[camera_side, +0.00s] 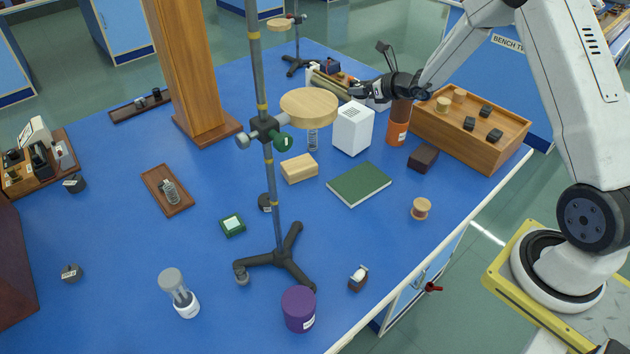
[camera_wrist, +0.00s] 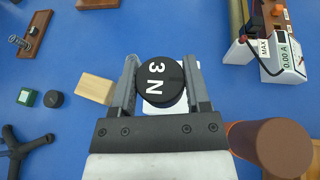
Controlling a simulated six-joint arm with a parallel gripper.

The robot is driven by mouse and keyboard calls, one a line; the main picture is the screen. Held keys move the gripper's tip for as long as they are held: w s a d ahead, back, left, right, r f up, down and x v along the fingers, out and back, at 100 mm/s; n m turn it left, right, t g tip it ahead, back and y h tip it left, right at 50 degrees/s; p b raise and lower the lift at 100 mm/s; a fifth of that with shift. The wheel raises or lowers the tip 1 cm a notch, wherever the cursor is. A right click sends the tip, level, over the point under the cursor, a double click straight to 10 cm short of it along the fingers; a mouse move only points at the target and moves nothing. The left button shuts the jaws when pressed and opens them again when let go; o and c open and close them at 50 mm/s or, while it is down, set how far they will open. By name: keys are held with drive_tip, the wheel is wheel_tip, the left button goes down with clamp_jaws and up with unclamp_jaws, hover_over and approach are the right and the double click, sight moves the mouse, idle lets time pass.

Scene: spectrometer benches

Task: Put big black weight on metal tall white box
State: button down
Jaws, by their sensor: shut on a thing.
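My gripper (camera_wrist: 161,75) is shut on the big black weight (camera_wrist: 160,88), a round disc marked "3 N", held between the two fingers in the wrist view. The tall white box (camera_wrist: 178,106) shows partly beneath the weight there, mostly hidden by it and the gripper. My gripper (camera_side: 362,90) is above and slightly right of the box there, and the weight is hard to make out. I cannot tell the exact gap between weight and box.
A brown and orange cylinder (camera_side: 397,131) stands close right of the box. A wooden tray (camera_side: 460,149) with several small weights lies beyond it. A stand with a wooden disc (camera_side: 309,105) rises left of the box. A green book (camera_side: 359,184) lies in front.

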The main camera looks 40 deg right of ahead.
sight(354, 111)
drive_tip(key=shift+w+d+f, duration=0.25)
drive_tip(key=shift+w+f, duration=0.6)
drive_tip(key=shift+f, duration=0.1)
drive_tip(key=shift+w+f, duration=0.2)
drive_tip(key=shift+f, duration=1.65)
drive_tip(key=shift+f, duration=0.1)
drive_tip(key=shift+c, duration=0.3)
unclamp_jaws()
drive_tip(key=v, duration=1.2)
